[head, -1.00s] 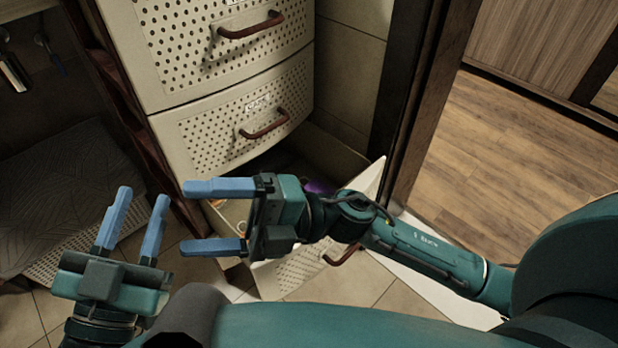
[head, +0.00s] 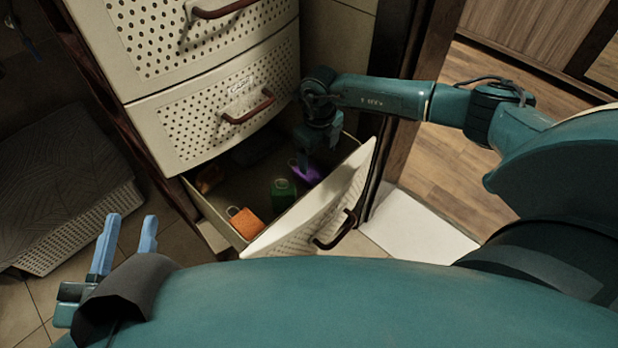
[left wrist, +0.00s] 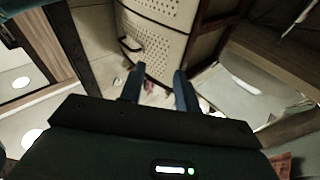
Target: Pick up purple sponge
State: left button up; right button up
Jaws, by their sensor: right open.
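The purple sponge (head: 308,174) lies inside the open bottom drawer (head: 338,200), towards its back right. My right gripper (head: 302,168) points down into the drawer, right at the sponge, and covers part of it. Its jaws are open, but its fingers are small and dark here, so I cannot tell whether they touch the sponge. My left gripper (head: 131,217) is open and empty at the lower left, away from the drawer. Its two blue fingers also show apart in the left wrist view (left wrist: 158,72).
The drawer also holds an orange sponge (head: 245,223), a green item (head: 284,190) and a yellow-orange item (head: 208,178). The closed upper drawers (head: 215,115) overhang its back. A dark post (head: 398,120) stands close to the right. A woven basket (head: 75,225) is at the left.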

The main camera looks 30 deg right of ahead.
notch_tip(320, 180, down, 4)
jog(key=shift+f+b, duration=0.1)
jog(key=shift+b, duration=0.55)
jog(key=f, duration=0.1)
jog(key=f+b, duration=0.2)
jog(key=shift+a+f, duration=0.3)
jog(key=shift+f, duration=0.05)
jog(key=shift+w+f+b, duration=0.1)
jog(key=shift+f+b, duration=0.3)
jog(key=shift+f, duration=0.2)
pick_arm(q)
jog(key=r+m+h, duration=0.1)
jog(key=w+r+m+t+h, duration=0.1)
jog(key=r, duration=0.1)
jog(key=shift+r+t+h, duration=0.2)
jog(key=shift+t+h, duration=0.1)
jog(key=shift+h, duration=0.1)
pick_arm(e)
jog(key=c, duration=1.1)
jog(key=shift+o, duration=0.2)
jog(key=shift+r, duration=0.1)
